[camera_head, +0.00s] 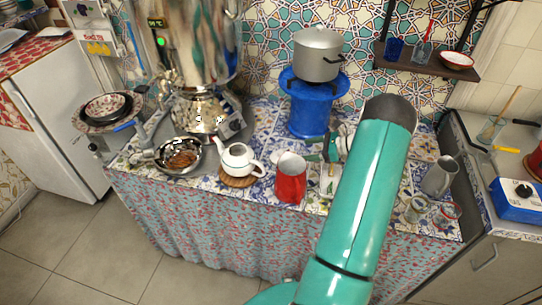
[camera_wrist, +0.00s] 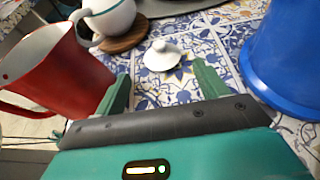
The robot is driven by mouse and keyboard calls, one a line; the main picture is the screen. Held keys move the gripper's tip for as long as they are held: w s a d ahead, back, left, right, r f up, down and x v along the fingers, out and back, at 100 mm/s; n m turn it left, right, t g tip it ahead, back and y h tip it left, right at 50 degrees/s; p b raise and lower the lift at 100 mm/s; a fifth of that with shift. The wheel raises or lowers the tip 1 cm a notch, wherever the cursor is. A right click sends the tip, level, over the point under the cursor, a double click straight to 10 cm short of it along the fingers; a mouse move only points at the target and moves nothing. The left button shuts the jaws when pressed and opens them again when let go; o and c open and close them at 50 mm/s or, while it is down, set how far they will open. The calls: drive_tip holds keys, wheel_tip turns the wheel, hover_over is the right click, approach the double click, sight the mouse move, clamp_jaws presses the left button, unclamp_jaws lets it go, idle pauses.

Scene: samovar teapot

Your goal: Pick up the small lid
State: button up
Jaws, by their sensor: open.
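The small lid (camera_wrist: 162,56) is white with a knob on top and lies on the patterned tile counter in the wrist view. My gripper (camera_wrist: 162,84) is open, with its two green fingers apart and nothing between them. The lid sits just beyond the fingertips, roughly centred between them and not touching. In the head view my gripper (camera_head: 318,150) is partly hidden by my arm, and I cannot make out the lid clearly there. The white teapot (camera_head: 236,160) stands on a round wooden trivet (camera_head: 238,182); its lower part also shows in the wrist view (camera_wrist: 110,16).
A red jug (camera_head: 290,178) stands close to my gripper, on the left in the wrist view (camera_wrist: 55,70). A blue stand (camera_head: 311,108) bearing a grey pot (camera_head: 318,54) is on the right in the wrist view (camera_wrist: 288,60). A large samovar (camera_head: 200,45) stands behind the teapot.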

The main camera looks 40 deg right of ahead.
sight(280, 153)
drive_tip(key=x, duration=1.4)
drive_tip(key=shift+s, duration=0.15)
drive_tip(key=shift+s+f, duration=0.1)
drive_tip(key=shift+f, duration=0.05)
clamp_jaws()
